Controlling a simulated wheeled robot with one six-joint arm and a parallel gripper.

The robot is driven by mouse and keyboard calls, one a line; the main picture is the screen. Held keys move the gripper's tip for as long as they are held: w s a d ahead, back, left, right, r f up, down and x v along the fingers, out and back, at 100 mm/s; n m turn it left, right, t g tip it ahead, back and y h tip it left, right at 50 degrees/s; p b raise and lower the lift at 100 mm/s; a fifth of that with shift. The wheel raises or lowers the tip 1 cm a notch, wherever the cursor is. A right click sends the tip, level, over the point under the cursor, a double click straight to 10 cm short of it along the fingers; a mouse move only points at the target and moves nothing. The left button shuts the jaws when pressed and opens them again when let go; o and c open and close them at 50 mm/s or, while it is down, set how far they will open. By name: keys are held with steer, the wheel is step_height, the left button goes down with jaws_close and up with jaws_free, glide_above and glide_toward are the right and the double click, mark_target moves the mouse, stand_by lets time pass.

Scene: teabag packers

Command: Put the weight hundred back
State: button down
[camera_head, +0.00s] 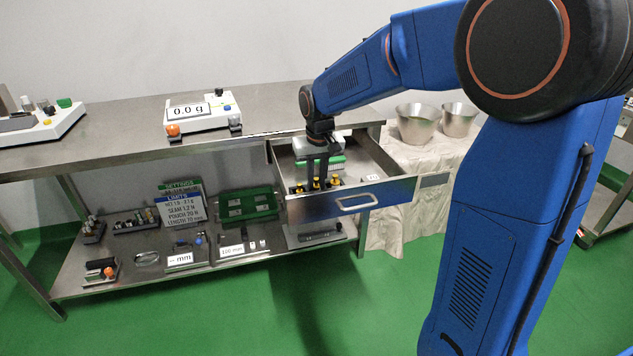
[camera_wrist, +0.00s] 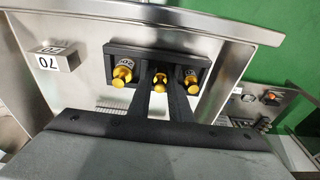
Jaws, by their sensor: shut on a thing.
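The open drawer (camera_head: 345,207) holds a black weight block with brass weights in a row. In the wrist view the black block (camera_wrist: 118,50) carries a larger left brass weight (camera_wrist: 122,74), a middle brass weight (camera_wrist: 160,84) and a right brass weight (camera_wrist: 187,97). My gripper (camera_wrist: 162,82) points down into the drawer, its two black fingers shut on the middle weight. It also shows in the head view (camera_head: 317,178). The middle weight is in line with the block; its label and base are hidden, so I cannot tell whether it is fully seated.
A metal block marked 70 (camera_wrist: 58,58) lies left of the weight block. A scale reading 0.0 g (camera_head: 198,111) stands on the steel bench (camera_head: 110,135). Metal bowls (camera_head: 417,122) stand at right.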

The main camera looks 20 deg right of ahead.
steer(key=shift+s+f, duration=0.2)
steer(key=shift+f, duration=0.2)
steer(key=shift+s+f, duration=0.1)
steer(key=shift+f, duration=0.4)
steer(key=c, duration=1.6)
jaws_free()
steer(key=shift+c, duration=0.2)
steer(key=r, duration=0.8)
steer(key=s+r, duration=0.1)
steer(key=r, duration=0.3)
steer(key=s+d+r+t, duration=0.1)
steer(key=s+d, duration=0.1)
steer(key=s, duration=0.6)
steer(key=s+d, duration=0.3)
steer(key=s, duration=0.6)
steer(key=s+f, duration=0.2)
steer(key=s, duration=0.3)
steer(key=s+d+f+t, duration=0.1)
steer(key=s+f, duration=0.2)
steer(key=s, duration=0.2)
steer(key=s+d+f+t, duration=0.1)
steer(key=s+f, duration=0.1)
steer(key=s, duration=0.3)
steer(key=shift+f, duration=0.25)
